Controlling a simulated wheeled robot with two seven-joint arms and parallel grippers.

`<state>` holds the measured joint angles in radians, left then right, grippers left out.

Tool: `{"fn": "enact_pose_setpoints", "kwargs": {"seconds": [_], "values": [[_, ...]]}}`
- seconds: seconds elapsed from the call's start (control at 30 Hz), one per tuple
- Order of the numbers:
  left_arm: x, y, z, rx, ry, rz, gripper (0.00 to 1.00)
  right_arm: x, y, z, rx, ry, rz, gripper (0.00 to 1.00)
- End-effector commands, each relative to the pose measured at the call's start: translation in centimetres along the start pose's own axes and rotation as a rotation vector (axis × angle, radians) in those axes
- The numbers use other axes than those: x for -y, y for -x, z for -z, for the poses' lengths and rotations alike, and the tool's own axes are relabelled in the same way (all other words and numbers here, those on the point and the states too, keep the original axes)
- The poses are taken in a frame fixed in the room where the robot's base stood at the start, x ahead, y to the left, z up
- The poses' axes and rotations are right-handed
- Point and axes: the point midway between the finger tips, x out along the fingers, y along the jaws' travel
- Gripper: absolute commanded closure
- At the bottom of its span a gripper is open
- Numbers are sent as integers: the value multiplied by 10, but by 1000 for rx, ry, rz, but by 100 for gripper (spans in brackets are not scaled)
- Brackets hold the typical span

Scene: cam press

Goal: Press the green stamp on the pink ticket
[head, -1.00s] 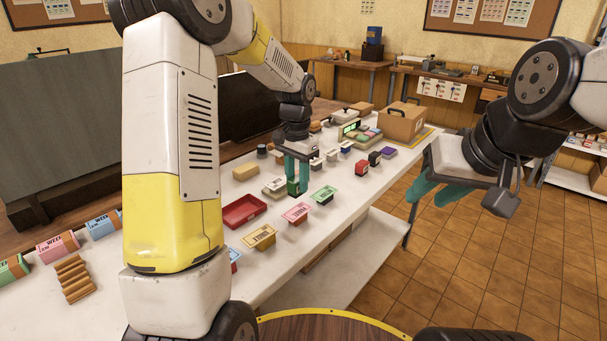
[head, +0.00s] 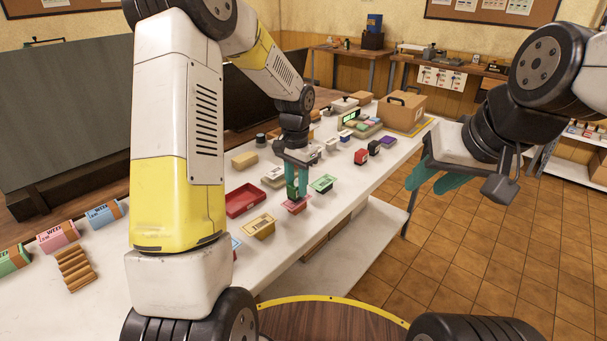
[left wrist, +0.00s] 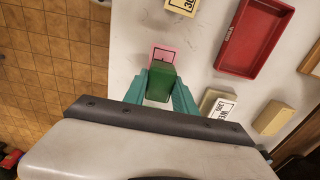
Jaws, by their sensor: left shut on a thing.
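My left gripper (head: 296,186) is shut on the green stamp (head: 292,191) and points down over the pink ticket (head: 296,208). In the left wrist view the green stamp (left wrist: 160,80) sits between the teal fingers and overlaps the pink ticket (left wrist: 163,51), whose far part and left edge show past it. The rest of the ticket is hidden. I cannot tell whether the stamp touches it. My right gripper (head: 437,178) looks open and empty, off to the right of the table above the floor.
A green ticket (head: 323,184) lies to the right of the pink one, and a yellow ticket (head: 259,227) to its left. A red tray (head: 245,200) stands behind them. A red-and-black stamp (head: 361,156) and a cardboard box (head: 402,112) stand farther along the white table.

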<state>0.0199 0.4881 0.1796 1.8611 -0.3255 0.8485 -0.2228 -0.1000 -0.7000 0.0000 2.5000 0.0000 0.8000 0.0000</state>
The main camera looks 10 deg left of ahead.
Motion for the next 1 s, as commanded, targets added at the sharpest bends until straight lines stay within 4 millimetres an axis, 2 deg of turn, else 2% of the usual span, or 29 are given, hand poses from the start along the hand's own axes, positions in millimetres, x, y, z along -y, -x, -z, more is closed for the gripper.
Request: {"fn": "enact_pose_setpoints", "kwargs": {"seconds": [1.0], "values": [[0,-8,0,1,0,0,93,0,0,0,0,0,0,64]]}}
